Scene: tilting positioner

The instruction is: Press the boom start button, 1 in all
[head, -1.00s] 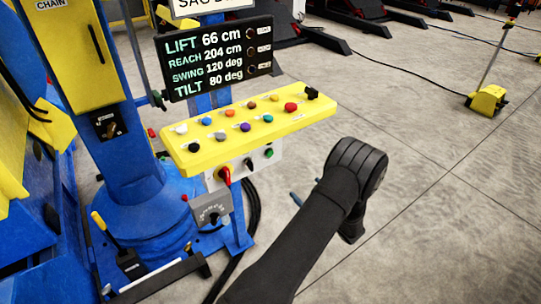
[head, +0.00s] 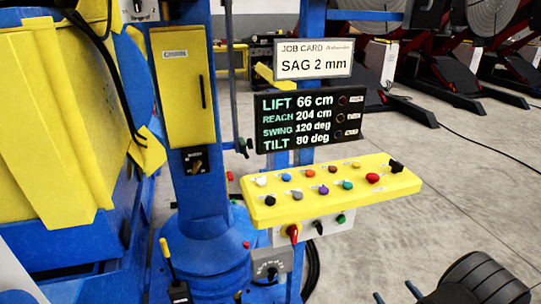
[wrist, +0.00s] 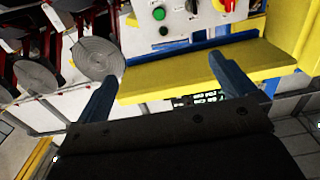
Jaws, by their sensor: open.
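The yellow console (head: 345,205) carries two rows of coloured buttons: white, blue, orange, red and others. Their labels are too small to read, so I cannot tell which is boom start. Below it, a grey box (head: 312,231) has a red switch (head: 292,233), a black knob (head: 319,227) and a green button (head: 341,218). The wrist view shows this upside down, with the green button (wrist: 158,13) at the top and yellow console (wrist: 190,76) beyond my fingers. My gripper (head: 395,292) is open and empty, apart from the console, at lower right; its blue fingers show in the wrist view (wrist: 170,88).
A display (head: 308,118) reads lift 66 cm, reach 204 cm, swing 120 deg, tilt 80 deg. A job card (head: 313,64) above reads SAG 2 mm. A blue column (head: 190,130) stands left of the console. Open floor (head: 470,190) lies to the right.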

